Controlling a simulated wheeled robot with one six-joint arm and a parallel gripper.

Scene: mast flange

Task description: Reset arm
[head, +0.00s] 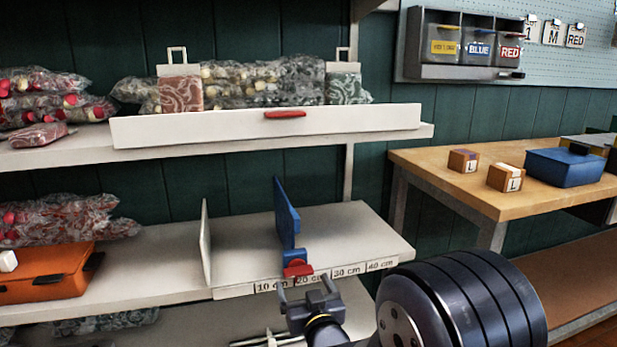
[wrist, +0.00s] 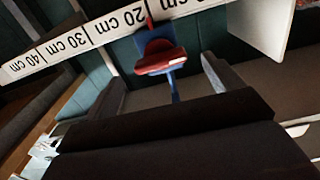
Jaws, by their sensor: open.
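My gripper (head: 306,285) is in front of the lower shelf's front edge, by the ruler strip. Its two fingers are spread, with nothing between them that I can see, and they also show in the wrist view (wrist: 163,84). Just beyond the fingertips is the red handle (head: 297,269) of a blue divider (head: 286,212). The divider stands upright on the lower shelf near the 20 cm mark. In the wrist view the red handle (wrist: 160,58) appears ahead of the gap between the fingers, apart from them.
The ruler strip (head: 345,271) runs along the lower shelf (head: 345,228). A white divider (head: 206,243) stands left of the blue one. An orange case (head: 45,275) lies further left. The upper shelf's white front bar (head: 200,129) is above. A wooden bench (head: 450,181) stands right.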

